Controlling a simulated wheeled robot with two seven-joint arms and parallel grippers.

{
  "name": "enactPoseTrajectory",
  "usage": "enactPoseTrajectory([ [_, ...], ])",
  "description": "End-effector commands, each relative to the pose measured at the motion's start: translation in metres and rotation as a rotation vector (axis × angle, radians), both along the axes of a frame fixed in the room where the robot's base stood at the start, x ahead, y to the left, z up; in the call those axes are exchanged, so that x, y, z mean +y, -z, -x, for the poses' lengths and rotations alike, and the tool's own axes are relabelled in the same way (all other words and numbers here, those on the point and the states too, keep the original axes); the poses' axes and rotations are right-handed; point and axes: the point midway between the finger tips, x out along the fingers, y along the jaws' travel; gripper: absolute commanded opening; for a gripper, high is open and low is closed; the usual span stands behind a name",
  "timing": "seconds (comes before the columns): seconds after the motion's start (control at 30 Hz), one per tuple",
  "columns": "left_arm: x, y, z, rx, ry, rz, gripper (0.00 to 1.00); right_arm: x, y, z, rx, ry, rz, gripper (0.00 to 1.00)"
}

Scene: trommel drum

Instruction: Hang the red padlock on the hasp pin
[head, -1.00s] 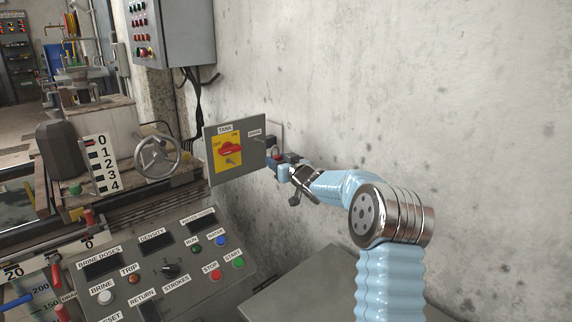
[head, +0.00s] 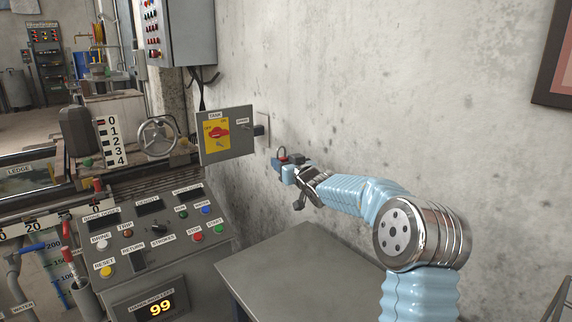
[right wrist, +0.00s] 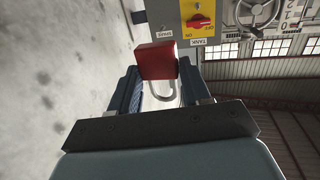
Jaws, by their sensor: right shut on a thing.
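My right gripper (head: 284,168) is shut on the red padlock (right wrist: 156,60), to the right of the grey tank switch box (head: 226,144) and apart from it. In the right wrist view the padlock's red body sits between the two fingers, with its pale shackle (right wrist: 164,94) toward the palm. In the head view the padlock is small and partly hidden by the gripper. The box carries a yellow plate with a red rotary switch (head: 216,133). A small fitting (head: 247,128) shows under a label near its right edge; I cannot tell whether it is the hasp pin.
A control console (head: 150,240) with buttons and a lit display stands at the lower left. A bare grey table top (head: 285,258) lies below my right arm. The concrete wall (head: 400,90) runs close behind the arm. A handwheel (head: 158,136) is left of the box.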

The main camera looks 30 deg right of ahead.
Motion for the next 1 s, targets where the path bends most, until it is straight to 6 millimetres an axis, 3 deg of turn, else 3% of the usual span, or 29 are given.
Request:
enactPoseTrajectory([
  [1.0,0.0000,-0.0055,0.0001,0.000,0.000,0.000,0.44,-0.0016,-0.0087,0.0074,-0.002,0.001,0.000,0.12],
])
